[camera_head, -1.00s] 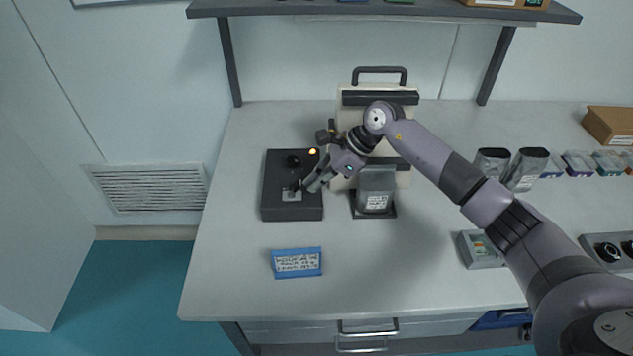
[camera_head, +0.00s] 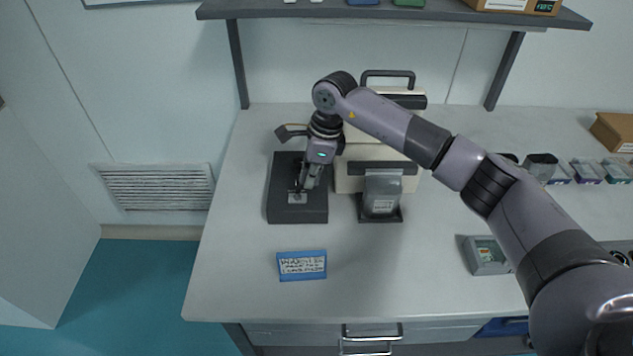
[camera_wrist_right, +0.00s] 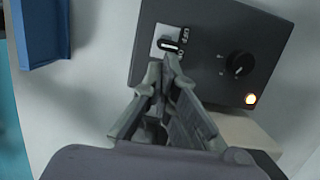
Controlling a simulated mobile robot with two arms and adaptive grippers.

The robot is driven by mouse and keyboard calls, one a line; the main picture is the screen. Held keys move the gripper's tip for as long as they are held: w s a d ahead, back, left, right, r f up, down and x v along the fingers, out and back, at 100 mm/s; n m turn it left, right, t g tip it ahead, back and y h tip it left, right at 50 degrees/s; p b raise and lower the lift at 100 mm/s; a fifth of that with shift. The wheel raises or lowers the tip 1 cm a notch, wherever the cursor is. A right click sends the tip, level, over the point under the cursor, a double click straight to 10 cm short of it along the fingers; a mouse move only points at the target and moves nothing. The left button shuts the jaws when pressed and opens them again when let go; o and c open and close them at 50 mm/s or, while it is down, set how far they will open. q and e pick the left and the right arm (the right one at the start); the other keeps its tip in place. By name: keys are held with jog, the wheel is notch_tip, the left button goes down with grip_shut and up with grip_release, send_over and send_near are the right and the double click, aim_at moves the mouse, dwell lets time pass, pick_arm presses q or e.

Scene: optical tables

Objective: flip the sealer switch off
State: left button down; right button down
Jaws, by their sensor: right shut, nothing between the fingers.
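The sealer control box (camera_head: 284,207) is dark grey and lies flat on the table left of the cream sealer (camera_head: 352,183). Its switch (camera_wrist_right: 169,44) sits on a light plate, with a dark lever and "OFF" lettering beside it. In the head view the right gripper (camera_head: 301,186) hides part of the box. My left gripper is not in view.
A grey pouch (camera_head: 382,190) stands on a dark stand at the sealer's front. A blue-framed label card (camera_head: 302,265) lies in front of the box. A small grey device (camera_head: 486,255) is at the right. A shelf (camera_head: 395,13) hangs above the back. The table's front left is clear.

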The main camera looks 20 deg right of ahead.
aim_at(296, 184)
jog(key=shift+w+a+b, duration=0.15)
jog(key=shift+a+b, duration=0.25)
jog(key=shift+b, duration=0.25)
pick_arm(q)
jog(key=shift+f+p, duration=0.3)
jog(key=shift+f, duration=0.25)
pick_arm(e)
jog(key=shift+d+r, duration=0.1)
jog(key=shift+r, duration=0.15)
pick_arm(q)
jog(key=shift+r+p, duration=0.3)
pick_arm(e)
jog(key=shift+r, duration=0.7)
